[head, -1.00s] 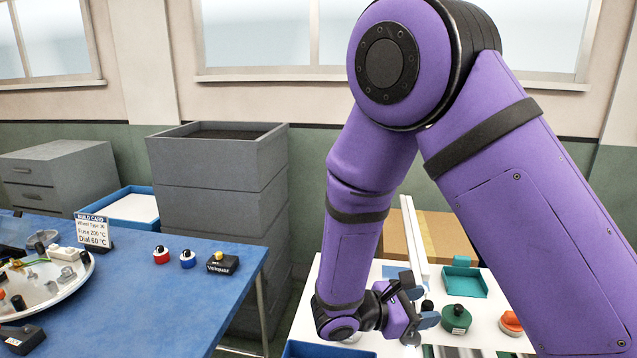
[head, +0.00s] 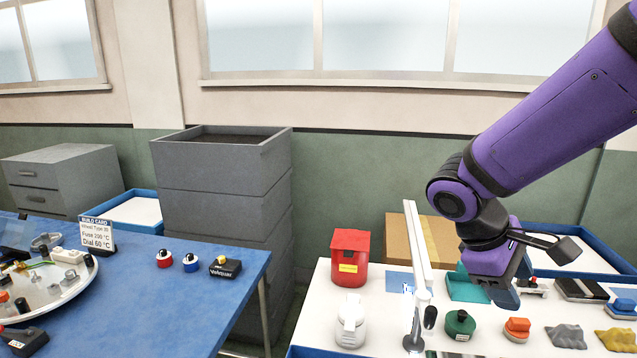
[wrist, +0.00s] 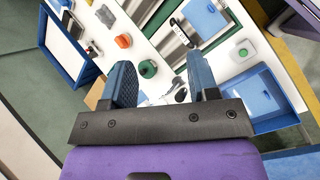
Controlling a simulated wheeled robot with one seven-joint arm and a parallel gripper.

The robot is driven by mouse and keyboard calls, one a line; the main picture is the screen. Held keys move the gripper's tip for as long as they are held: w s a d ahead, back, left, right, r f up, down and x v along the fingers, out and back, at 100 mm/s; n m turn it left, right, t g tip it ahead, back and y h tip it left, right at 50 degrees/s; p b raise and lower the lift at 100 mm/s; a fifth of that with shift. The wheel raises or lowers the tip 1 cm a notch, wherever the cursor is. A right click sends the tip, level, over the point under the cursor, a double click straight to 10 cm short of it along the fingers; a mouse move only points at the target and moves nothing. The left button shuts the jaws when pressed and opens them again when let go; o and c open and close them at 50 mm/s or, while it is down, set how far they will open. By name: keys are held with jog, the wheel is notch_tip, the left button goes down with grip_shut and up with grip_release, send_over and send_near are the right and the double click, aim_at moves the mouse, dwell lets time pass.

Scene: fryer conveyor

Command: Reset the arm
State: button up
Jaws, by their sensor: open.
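My gripper (head: 507,290) is at the end of my purple arm, above the white table on the right in the head view. It is bent downward in front of a teal tray (head: 466,287). In the wrist view my gripper (wrist: 163,85) shows two blue fingers spread apart with nothing between them. The fingertips are hard to make out in the head view.
The white table holds a red bin (head: 350,257), a white bottle-like item (head: 351,320), a white post (head: 417,270), a green round item (head: 460,324), an orange item (head: 517,329) and cloths (head: 566,336). A blue table (head: 150,300) stands left, with a gap between.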

jog(key=s+d+r+m+t+y, duration=0.1)
jog(key=s+r+m+t+y, duration=0.5)
jog(key=s+r, duration=0.4)
jog(key=shift+d+r+m+t+y, duration=0.15)
jog(key=shift+r+m+t+y, duration=0.35)
jog(key=shift+m, duration=0.4)
dwell(2.0)
